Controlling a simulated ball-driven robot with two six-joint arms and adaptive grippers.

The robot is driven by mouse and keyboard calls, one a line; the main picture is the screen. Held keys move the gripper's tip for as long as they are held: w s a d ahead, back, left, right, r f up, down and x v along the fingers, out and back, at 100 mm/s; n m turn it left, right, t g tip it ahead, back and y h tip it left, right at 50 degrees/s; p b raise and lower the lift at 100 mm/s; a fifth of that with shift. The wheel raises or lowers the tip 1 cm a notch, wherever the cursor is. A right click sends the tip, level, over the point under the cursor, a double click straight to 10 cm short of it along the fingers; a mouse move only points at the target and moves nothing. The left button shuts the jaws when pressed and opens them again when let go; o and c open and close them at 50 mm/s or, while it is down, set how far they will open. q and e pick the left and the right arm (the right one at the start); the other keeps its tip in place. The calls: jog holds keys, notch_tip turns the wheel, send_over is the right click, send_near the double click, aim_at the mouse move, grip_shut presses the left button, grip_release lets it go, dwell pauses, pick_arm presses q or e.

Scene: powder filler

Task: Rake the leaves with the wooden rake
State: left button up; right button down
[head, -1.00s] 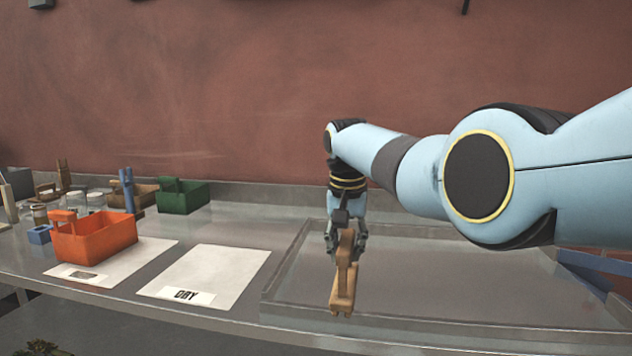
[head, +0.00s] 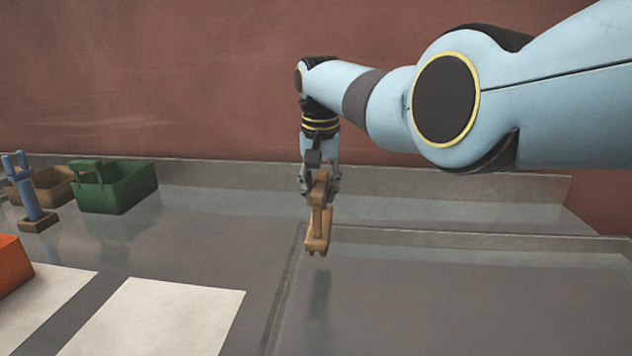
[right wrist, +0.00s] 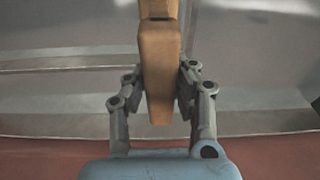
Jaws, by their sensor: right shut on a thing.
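The wooden rake (head: 318,222) is a small light-brown tool with a short handle and a wider toothed head at its lower end. My right gripper (head: 320,186) is shut on its handle, and the rake hangs head down above the left rim of the metal tray (head: 450,243). In the right wrist view, the handle (right wrist: 160,70) sits between the two fingers of the right gripper (right wrist: 162,95). My left gripper is not in view. I see no leaves in these views.
A green crate (head: 118,190), a brown crate (head: 52,187) and a blue upright tool (head: 32,205) stand at the back left. An orange crate (head: 12,266) is at the left edge. White sheets (head: 160,318) lie in front. The visible tray floor looks clear.

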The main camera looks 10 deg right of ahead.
aim_at(321, 222)
notch_tip(321, 222, down, 6)
jog(key=b, duration=0.6)
jog(key=shift+s+f, duration=0.1)
jog(key=shift+f, duration=0.15)
jog(key=s+d+p, duration=0.4)
jog(key=s+d, duration=0.7)
jog(key=d, duration=1)
jog(key=s+d+p, duration=0.4)
jog(key=s+d, duration=0.7)
jog(key=d, duration=0.9)
jog(key=s+d+p, duration=0.5)
jog(key=s+d, duration=0.6)
jog(key=d, duration=1)
notch_tip(321, 222, up, 7)
jog(key=p, duration=0.6)
jog(key=shift+w, duration=0.2)
